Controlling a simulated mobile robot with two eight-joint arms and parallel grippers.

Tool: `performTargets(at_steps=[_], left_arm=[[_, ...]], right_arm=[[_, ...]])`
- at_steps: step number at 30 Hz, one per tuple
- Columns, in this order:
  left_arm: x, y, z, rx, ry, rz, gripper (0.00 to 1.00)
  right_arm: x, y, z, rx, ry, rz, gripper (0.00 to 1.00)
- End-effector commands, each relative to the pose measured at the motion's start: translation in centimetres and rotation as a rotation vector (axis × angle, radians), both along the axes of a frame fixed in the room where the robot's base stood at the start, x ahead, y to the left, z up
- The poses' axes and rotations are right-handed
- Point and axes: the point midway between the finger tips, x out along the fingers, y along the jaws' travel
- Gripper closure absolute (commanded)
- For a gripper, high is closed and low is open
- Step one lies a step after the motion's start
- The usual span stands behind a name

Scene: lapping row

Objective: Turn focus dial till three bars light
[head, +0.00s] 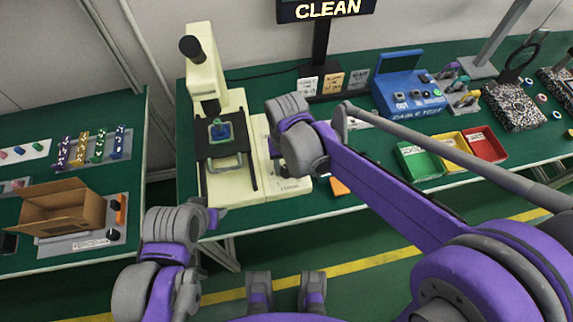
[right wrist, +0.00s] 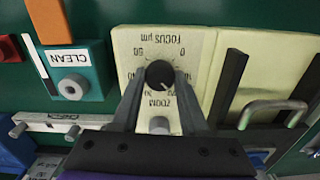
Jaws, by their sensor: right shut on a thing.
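The cream microscope (head: 207,60) stands on the green bench in the head view, with a blue-green piece (head: 220,131) on its dark stage. In the right wrist view the black focus dial (right wrist: 160,74) sits on a cream panel (right wrist: 208,45) printed FOCUS µm, upside down. My right gripper (right wrist: 158,82) is shut on the dial, one finger on each side. A second knob (right wrist: 159,124) is by the ZOOM label. The display (head: 325,9) reads CLEAN and is cut off at the top; no bars show. My left gripper (head: 214,218) is low at left, jaws unclear.
A teal box (right wrist: 75,80) with a grey button and a CLEAN label is beside the panel. Green (head: 420,161), yellow (head: 452,153) and red (head: 485,145) trays lie to the right. A cardboard box (head: 62,210) is on the left bench, across a gap.

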Motion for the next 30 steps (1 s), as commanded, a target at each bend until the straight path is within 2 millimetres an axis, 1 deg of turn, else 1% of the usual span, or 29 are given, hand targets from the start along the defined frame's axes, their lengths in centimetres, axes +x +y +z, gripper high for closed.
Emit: performTargets(at_steps=[6,12,19,29,30], left_arm=[[0.01,0.00,0.12,0.000,0.000,0.000,0.50],[0.03,0.00,0.16,0.000,-0.001,0.000,0.50],[0.03,0.00,0.18,0.000,-0.001,0.000,0.50],[0.03,0.00,0.18,0.000,-0.001,0.000,0.50],[0.02,0.00,0.17,0.000,-0.001,0.000,0.50]], right_arm=[[0.06,0.00,0.08,0.000,-0.001,-0.131,1.00],[0.07,0.00,0.08,0.000,-0.001,-0.202,1.00],[0.07,0.00,0.08,0.000,-0.001,-0.233,1.00],[0.07,0.00,0.08,0.000,-0.001,-0.234,1.00],[0.07,0.00,0.08,0.000,-0.001,-0.234,0.54]])
